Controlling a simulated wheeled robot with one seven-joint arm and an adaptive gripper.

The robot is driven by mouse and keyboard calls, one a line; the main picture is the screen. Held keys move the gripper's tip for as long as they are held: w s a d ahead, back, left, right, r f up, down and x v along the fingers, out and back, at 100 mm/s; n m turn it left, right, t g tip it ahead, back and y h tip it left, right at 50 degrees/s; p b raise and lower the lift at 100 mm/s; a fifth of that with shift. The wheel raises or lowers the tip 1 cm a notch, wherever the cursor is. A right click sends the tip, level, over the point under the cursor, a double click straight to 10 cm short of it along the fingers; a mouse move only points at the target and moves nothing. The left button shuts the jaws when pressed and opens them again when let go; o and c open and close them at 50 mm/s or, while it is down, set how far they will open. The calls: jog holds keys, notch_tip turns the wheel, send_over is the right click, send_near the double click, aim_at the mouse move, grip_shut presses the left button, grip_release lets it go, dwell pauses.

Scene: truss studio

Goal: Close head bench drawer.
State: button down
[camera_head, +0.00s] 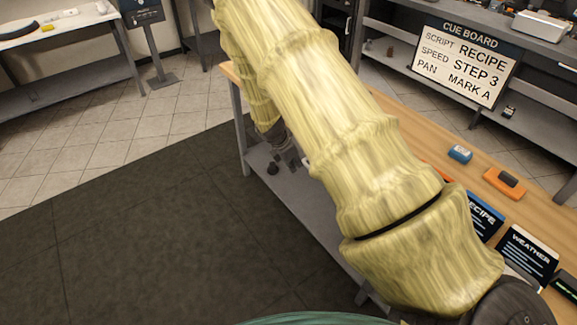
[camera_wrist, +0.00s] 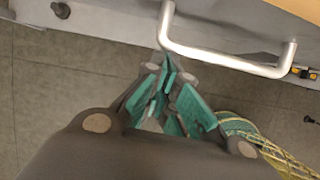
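The bench (camera_head: 405,103) has a wooden top and a grey lower shelf, and my arm crosses in front of it in the head view. The drawer front is hidden there behind my arm. In the wrist view a silver bar handle (camera_wrist: 225,60) runs across the top, below a strip of pale wood. How far the drawer stands out cannot be told. My gripper (camera_wrist: 168,75) has teal pads and its fingers are drawn together, with nothing seen between them. Its tips are close to the handle's left end; contact is unclear. In the head view my gripper (camera_head: 290,158) is partly hidden beside the bench.
On the bench top lie a blue block (camera_head: 460,153), an orange item (camera_head: 504,181) and dark cards, one marked WEATHER (camera_head: 527,255). A cue board (camera_head: 463,65) stands on shelving behind. Dark floor matting (camera_head: 130,240) at left is clear.

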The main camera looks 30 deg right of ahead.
jog(key=shift+d+r, duration=0.15)
jog(key=shift+d, duration=0.1)
jog(key=shift+a, duration=0.1)
jog(key=a+r, duration=0.8)
jog(key=shift+r, duration=0.35)
jog(key=shift+a, duration=0.15)
